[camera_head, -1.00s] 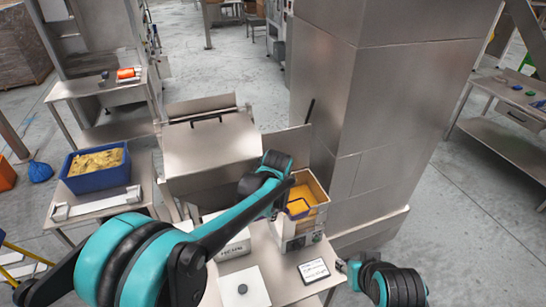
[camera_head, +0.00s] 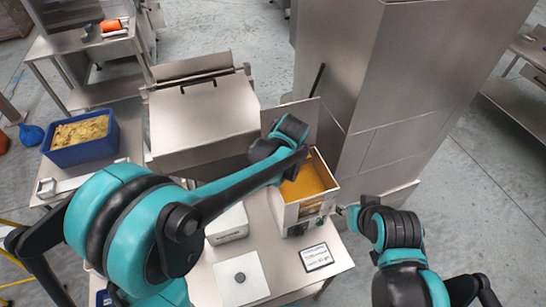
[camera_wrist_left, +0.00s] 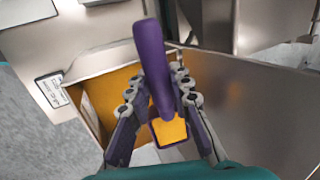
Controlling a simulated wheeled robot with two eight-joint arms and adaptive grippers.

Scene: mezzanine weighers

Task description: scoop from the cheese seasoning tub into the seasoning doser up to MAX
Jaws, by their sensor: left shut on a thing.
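The seasoning doser (camera_head: 291,214) is an open-topped metal box on the bench, with orange powder (camera_head: 308,184) inside. In the left wrist view the powder (camera_wrist_left: 122,88) lies behind my gripper. My left gripper (camera_wrist_left: 157,80) is shut on a purple scoop (camera_wrist_left: 150,45); the scoop's bowl shows orange inside. In the head view my left arm hides this gripper and the scoop. The MAX mark cannot be made out. I cannot identify the cheese seasoning tub with certainty. My right gripper (camera_head: 344,210) is beside the doser's right side, its jaws too small to read.
A blue crate of yellow pieces (camera_head: 80,153) stands at left. A tall steel cabinet (camera_head: 390,100) rises right behind the doser.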

